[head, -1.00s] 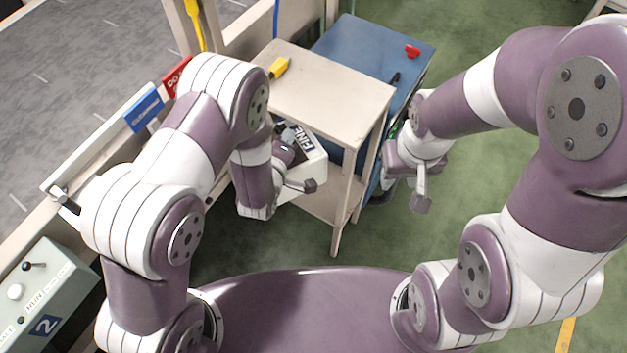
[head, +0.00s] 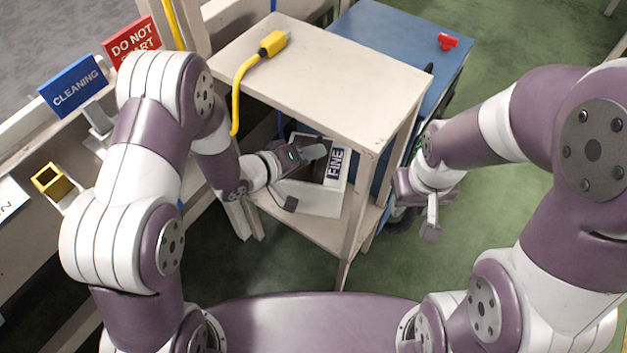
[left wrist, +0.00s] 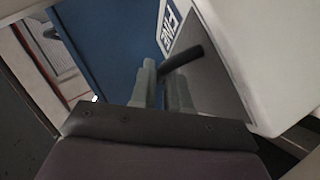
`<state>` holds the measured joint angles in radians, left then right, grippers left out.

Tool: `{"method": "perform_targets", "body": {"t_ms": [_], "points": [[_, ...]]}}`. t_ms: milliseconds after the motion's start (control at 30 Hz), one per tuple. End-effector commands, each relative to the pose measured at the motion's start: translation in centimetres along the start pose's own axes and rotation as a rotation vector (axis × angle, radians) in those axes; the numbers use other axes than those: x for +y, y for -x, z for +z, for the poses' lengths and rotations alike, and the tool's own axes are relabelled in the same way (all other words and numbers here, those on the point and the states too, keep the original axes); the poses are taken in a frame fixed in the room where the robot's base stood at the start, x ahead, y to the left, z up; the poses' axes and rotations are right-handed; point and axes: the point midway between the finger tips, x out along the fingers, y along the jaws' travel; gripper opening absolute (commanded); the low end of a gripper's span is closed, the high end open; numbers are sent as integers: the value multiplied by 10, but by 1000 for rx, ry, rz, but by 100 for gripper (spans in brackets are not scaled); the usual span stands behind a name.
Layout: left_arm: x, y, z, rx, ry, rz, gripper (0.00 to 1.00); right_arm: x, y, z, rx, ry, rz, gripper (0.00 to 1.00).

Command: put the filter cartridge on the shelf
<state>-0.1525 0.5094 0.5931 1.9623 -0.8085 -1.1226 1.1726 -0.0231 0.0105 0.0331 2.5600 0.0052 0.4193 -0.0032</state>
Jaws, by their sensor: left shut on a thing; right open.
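The filter cartridge is a white box (head: 309,199) with a dark grey face and a FINE label; it also shows in the left wrist view (left wrist: 262,60). My left gripper (head: 304,174) is shut on its black handle (left wrist: 188,57), and in the left wrist view the fingers stand either side of that handle. The box is between the two boards of the beige shelf (head: 320,75), over the lower board (head: 326,235). I cannot tell whether it rests on that board. My right gripper (head: 420,212) is open and empty, right of the shelf.
A yellow plug (head: 272,43) with its cable lies on the shelf's top board. A blue cabinet (head: 390,35) with a red item (head: 447,41) stands behind. CLEANING (head: 75,87) and DO NOT START (head: 131,42) signs line the conveyor edge. Green floor is clear at right.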

Motion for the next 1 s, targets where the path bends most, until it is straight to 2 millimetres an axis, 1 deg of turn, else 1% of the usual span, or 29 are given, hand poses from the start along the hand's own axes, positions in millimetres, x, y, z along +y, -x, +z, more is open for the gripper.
{"method": "perform_targets", "body": {"t_ms": [33,167,333,667,700,733,767,1000], "points": [[-12,-6,6,3,-1,3,0,0,-11,1,0,0,0,41],[-25,-13,12,4,-2,3,0,0,-18,2,0,0,0,41],[-48,-24,23,3,-2,4,0,0,-34,4,0,0,0,41],[-50,-24,24,4,-2,4,0,0,-32,4,0,0,0,41],[-51,-24,25,2,-1,1,25,0,-32,4,0,0,0,41],[-50,-24,25,2,-1,1,35,0,-32,4,0,0,0,41],[-50,-24,25,2,-1,1,41,0,-32,4,0,0,0,41],[-49,-23,24,2,-1,0,41,0,-31,4,0,0,0,41]]}}
